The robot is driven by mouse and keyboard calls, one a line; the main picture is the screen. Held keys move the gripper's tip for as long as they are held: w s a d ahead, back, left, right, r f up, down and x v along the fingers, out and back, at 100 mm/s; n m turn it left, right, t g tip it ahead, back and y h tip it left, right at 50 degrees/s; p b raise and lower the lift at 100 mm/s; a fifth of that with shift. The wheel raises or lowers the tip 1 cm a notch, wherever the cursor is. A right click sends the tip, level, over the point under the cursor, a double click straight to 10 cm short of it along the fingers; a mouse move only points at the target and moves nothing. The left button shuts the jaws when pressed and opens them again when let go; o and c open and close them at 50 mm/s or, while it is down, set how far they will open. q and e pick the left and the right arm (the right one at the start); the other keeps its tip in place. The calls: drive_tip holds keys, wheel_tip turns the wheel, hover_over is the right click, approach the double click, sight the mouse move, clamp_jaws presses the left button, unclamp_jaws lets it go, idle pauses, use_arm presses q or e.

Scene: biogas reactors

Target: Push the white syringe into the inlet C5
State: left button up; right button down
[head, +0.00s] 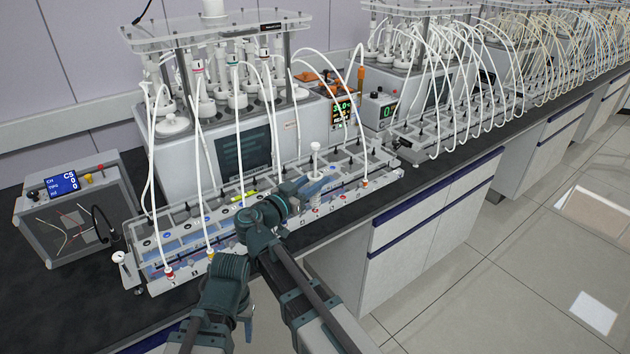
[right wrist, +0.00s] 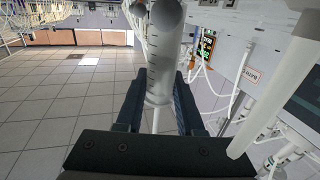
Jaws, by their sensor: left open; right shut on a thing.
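The white syringe (head: 315,158) stands roughly upright over the right part of the inlet rack (head: 190,276), its plunger top up. My right gripper (head: 318,187) is shut on it. In the right wrist view the marked syringe barrel (right wrist: 160,62) sits between the two dark fingers (right wrist: 158,100). I cannot pick out which inlet is C5. My left arm is low in the head view, left of the right arm; its open gripper's fingers are hard to make out.
A small box with a screen (head: 62,184) reading C5 stands at the left. A white plunger-like piece (head: 122,262) stands at the rack's left end. White tubes (head: 206,150) arch from the reactor to the rack. Floor (head: 520,260) is free at the right.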

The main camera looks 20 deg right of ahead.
use_arm(q)
drive_tip(key=shift+f+b, duration=0.65)
use_arm(e)
drive_tip(key=shift+f, duration=0.65)
drive_tip(key=shift+c, duration=2.2)
unclamp_jaws()
drive_tip(key=shift+s, duration=0.1)
